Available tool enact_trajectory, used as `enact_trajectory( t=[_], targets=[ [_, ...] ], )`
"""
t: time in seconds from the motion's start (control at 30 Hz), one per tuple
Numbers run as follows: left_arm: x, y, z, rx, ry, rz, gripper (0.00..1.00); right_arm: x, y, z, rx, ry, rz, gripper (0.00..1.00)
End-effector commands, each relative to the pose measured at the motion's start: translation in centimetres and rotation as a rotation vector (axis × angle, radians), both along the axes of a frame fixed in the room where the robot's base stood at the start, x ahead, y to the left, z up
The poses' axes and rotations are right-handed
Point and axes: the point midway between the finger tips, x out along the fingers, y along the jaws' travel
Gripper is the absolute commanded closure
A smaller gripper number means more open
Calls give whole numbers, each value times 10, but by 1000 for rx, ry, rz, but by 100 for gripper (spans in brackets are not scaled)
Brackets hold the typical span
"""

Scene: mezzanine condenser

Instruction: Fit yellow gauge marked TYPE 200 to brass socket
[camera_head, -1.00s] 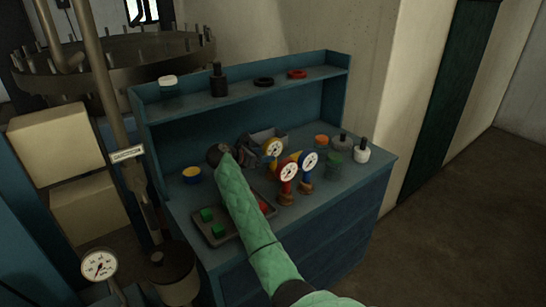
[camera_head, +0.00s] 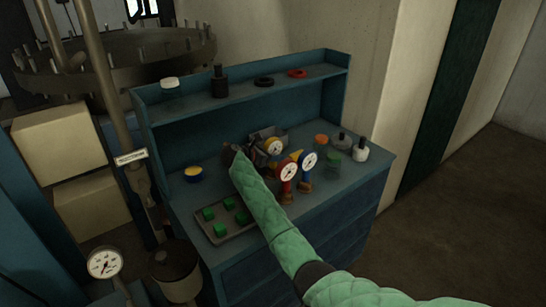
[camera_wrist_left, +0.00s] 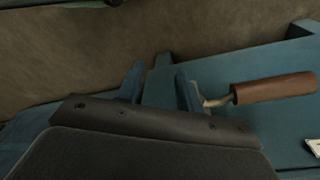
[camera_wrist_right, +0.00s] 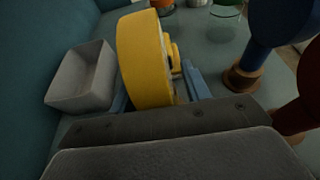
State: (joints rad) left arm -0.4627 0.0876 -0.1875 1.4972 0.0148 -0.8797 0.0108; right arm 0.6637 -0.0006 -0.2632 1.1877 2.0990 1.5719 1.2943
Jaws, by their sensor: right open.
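The yellow gauge (camera_head: 274,147) stands on the blue bench beside a grey bin, its white dial facing forward in the head view. In the right wrist view its yellow rim (camera_wrist_right: 145,60) fills the space between the fingers of my right gripper (camera_wrist_right: 160,92), which is open around it. In the head view my right gripper (camera_head: 238,153) is left of the gauge, partly hidden by its green-sleeved arm. No TYPE 200 marking is readable. I cannot pick out the brass socket with certainty. My left gripper (camera_wrist_left: 158,85) is open and empty, seen only in its wrist view.
A red gauge (camera_head: 288,172) and a blue gauge (camera_head: 309,161) stand close to the right. A tray (camera_head: 222,236) with green blocks is in front. Jars stand at the bench's right end. A brown-handled tool (camera_wrist_left: 272,89) lies near my left gripper.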

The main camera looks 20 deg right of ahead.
Motion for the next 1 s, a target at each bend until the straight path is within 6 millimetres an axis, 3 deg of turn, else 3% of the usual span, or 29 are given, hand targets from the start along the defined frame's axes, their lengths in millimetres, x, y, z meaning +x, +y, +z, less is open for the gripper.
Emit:
enact_trajectory(
  t=[0.03,0.27,0.73,1.0],
  targets=[
    [0,0,0,0,0,0,64,0,0,0,0,0,0,55],
    [1,0,0,0,0,1,64,0,0,0,0,0,0,100],
    [2,-1,0,0,5,2,64,0,1,5,2,0,1,100],
    [4,-12,48,-15,26,6,64,0,2,34,3,-3,1,100]
  ],
)
